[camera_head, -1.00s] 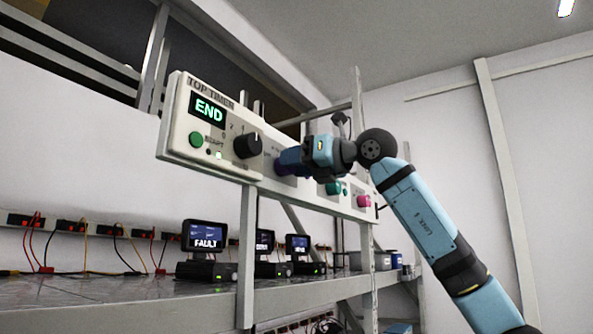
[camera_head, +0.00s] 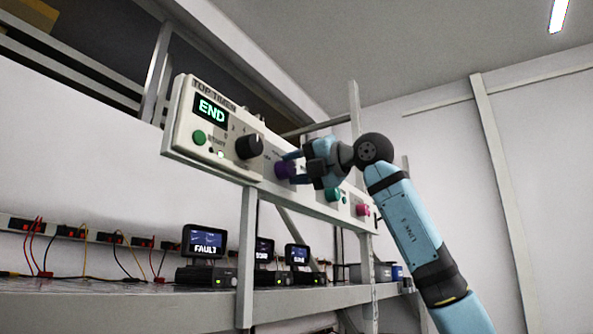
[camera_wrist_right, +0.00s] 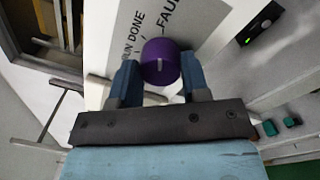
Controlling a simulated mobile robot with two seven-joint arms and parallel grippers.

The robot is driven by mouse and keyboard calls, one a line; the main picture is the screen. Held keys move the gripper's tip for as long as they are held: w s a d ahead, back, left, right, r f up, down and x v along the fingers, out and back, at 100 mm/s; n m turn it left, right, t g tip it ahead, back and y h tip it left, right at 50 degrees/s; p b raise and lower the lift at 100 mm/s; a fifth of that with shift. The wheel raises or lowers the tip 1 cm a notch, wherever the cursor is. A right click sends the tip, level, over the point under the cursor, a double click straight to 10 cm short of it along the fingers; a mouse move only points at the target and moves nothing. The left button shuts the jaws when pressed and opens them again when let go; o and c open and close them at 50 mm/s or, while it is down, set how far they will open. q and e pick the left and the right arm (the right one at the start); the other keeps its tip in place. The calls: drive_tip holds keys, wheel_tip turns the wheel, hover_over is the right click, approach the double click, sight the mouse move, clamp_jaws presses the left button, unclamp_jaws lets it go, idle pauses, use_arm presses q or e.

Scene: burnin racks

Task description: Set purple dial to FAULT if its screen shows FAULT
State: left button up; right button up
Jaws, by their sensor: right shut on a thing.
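The purple dial (camera_head: 284,169) sits on the pale control panel (camera_head: 182,150), right of the black knob. My right gripper (camera_wrist_right: 159,68) is shut on the purple dial, one blue finger on each side in the right wrist view. The dial (camera_wrist_right: 160,58) carries a short white mark; labels reading RUN, DONE and FAULT stand around it. I cannot tell exactly which label the mark meets. The left small screen (camera_head: 204,241) on the shelf reads FAULT. Two more screens, one partly behind a post (camera_head: 264,250) and one to the right (camera_head: 297,254), have text too blurred to read surely. My left gripper is not in view.
The black timer knob (camera_head: 249,146) and an END display (camera_head: 211,110) are left of the purple dial. A green knob (camera_head: 332,194) and a pink knob (camera_head: 362,209) are to its right. A metal shelf (camera_head: 120,305) runs below the panel.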

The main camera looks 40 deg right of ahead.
drive_tip(key=shift+m, duration=0.4)
drive_tip(key=o, duration=0.9)
drive_tip(key=shift+s+d, duration=0.15)
drive_tip(key=shift+s, duration=0.15)
drive_tip(key=b+v, duration=0.2)
drive_tip(key=v, duration=1.1)
